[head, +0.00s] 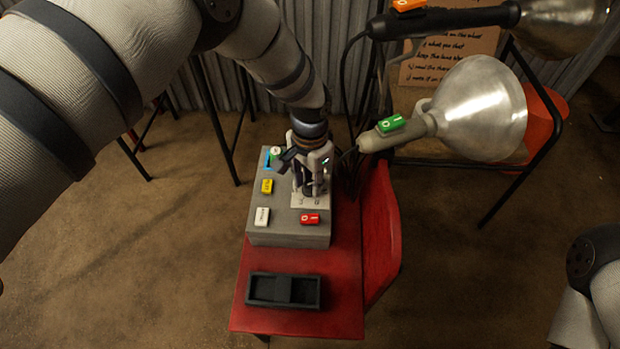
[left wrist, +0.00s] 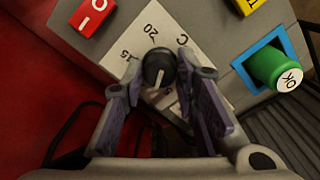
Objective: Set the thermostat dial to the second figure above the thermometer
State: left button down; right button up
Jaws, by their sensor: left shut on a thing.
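A grey control box (head: 290,236) stands on a small red table. In the head view the gripper hides the dial. I cannot make out a thermometer. My right gripper is out of view.
A black tray (head: 283,306) lies in front. Metal lamps (head: 483,108) stand close on the right.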

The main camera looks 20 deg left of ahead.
aim_at(310, 184)
pick_arm(q)
jog(key=m, duration=0.5)
jog(key=shift+m, duration=0.3)
dwell(0.4)
jog(key=c, duration=1.2)
grip_release()
jog(key=shift+c, duration=0.2)
notch_tip(310, 184, up, 12)
